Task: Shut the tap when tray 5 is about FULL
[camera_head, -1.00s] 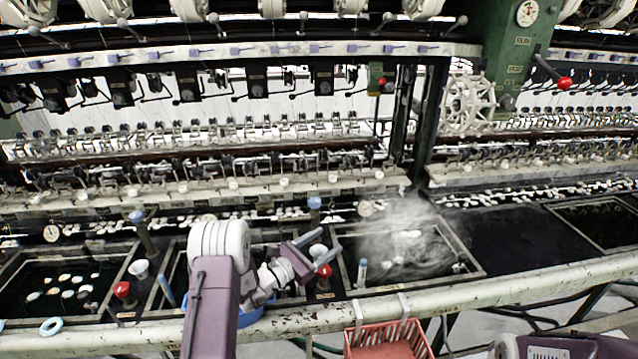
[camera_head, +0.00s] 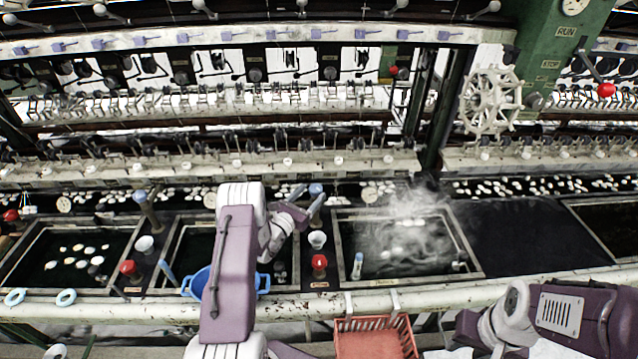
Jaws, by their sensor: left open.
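My left gripper (camera_head: 306,202) is open. Its fingers are at the blue-topped tap (camera_head: 316,189) at the back edge between two basins. I cannot tell whether they touch it. A second blue-topped tap (camera_head: 140,196) stands further left. The steaming basin (camera_head: 338,232) holds dark water and a few pale cocoons. The basin to its left (camera_head: 297,262) is partly hidden by my left arm. Tray numbers are too small to read, so I cannot tell which is tray 5 or its level. My right arm shows at the lower right; its gripper is out of view.
Red knobs (camera_head: 319,262) and white cups (camera_head: 317,240) stand between the basins. A blue bowl (camera_head: 196,283) sits behind my left arm. A red basket (camera_head: 376,342) hangs from the front rail (camera_head: 440,289). Reeling machinery fills the back.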

